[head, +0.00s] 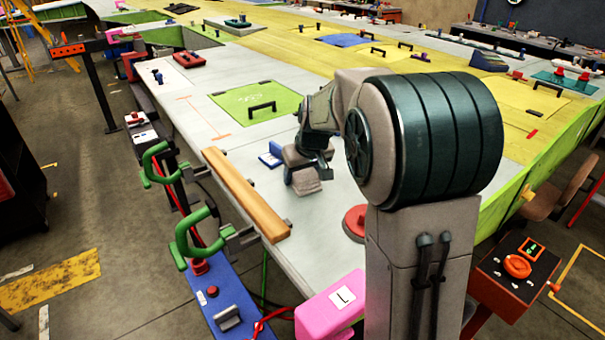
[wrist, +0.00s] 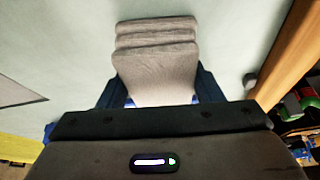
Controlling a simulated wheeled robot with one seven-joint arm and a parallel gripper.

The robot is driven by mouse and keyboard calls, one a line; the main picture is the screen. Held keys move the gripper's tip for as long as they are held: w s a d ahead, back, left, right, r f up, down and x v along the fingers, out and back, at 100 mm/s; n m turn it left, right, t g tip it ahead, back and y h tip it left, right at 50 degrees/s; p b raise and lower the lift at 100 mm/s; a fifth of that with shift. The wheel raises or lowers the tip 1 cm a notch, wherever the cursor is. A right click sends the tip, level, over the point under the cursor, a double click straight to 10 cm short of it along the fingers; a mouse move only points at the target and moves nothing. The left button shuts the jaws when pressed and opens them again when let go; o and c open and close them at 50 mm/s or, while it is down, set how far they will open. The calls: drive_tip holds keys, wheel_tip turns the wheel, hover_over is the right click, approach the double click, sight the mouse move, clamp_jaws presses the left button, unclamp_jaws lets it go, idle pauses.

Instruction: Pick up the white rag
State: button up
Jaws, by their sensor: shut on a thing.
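The rag (wrist: 155,65) looks pale grey-white and is folded in several layers. In the wrist view it sits between the two blue fingers of my gripper (wrist: 160,98), which are shut on its near part. Its layered end sticks out beyond the fingers. In the head view the rag (head: 306,186) shows below my wrist, over the pale grey table top (head: 340,262). My gripper (head: 303,168) is partly hidden there by my own arm. I cannot tell whether the rag touches the table or hangs just above it.
A wooden beam (head: 245,193) with green-handled clamps (head: 188,238) runs along the table's left edge, close by. A small blue object (head: 271,158) is left of my gripper. A green panel with a black handle (head: 256,104) lies beyond. A red round piece (head: 355,220) is nearer.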

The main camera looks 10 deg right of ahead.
drive_tip(key=r, duration=0.3)
drive_tip(key=r+b, duration=0.1)
drive_tip(key=shift+w+d+r, duration=0.2)
drive_tip(key=shift+d+r, duration=0.15)
drive_tip(key=w+d+r, duration=0.5)
drive_tip(key=d+r, duration=0.1)
drive_tip(key=d, duration=0.3)
drive_tip(key=shift+w+d+r, duration=0.15)
drive_tip(key=shift+d+r, duration=0.1)
drive_tip(key=o, duration=0.4)
drive_tip(key=shift+c, duration=1.6)
